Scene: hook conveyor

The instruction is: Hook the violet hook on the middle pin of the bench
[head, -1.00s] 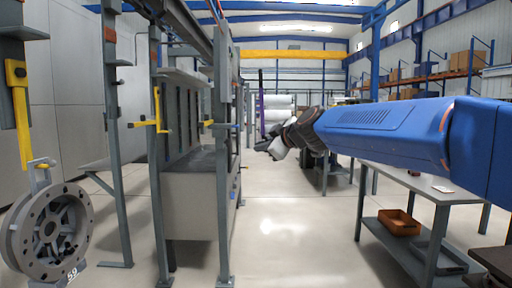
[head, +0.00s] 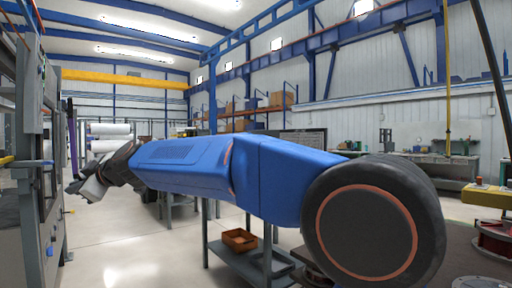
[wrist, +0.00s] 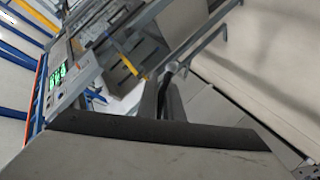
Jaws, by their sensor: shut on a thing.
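The violet hook (head: 72,143) shows in the head view as a thin upright violet strip at the far left, rising from my gripper (head: 80,190). My gripper is shut on it, at the end of my outstretched arm. In the wrist view, my gripper's dark fingers (wrist: 168,98) are together, with a grey bent rod beyond them; I cannot tell whether that rod is part of the hook. A bench (head: 445,168) stands along the right wall in the head view. Its pins cannot be made out.
A grey table with an orange bin (head: 240,239) on its lower shelf stands beneath my arm. A grey steel frame (head: 35,150) stands close at the left edge. Floor at lower left is clear.

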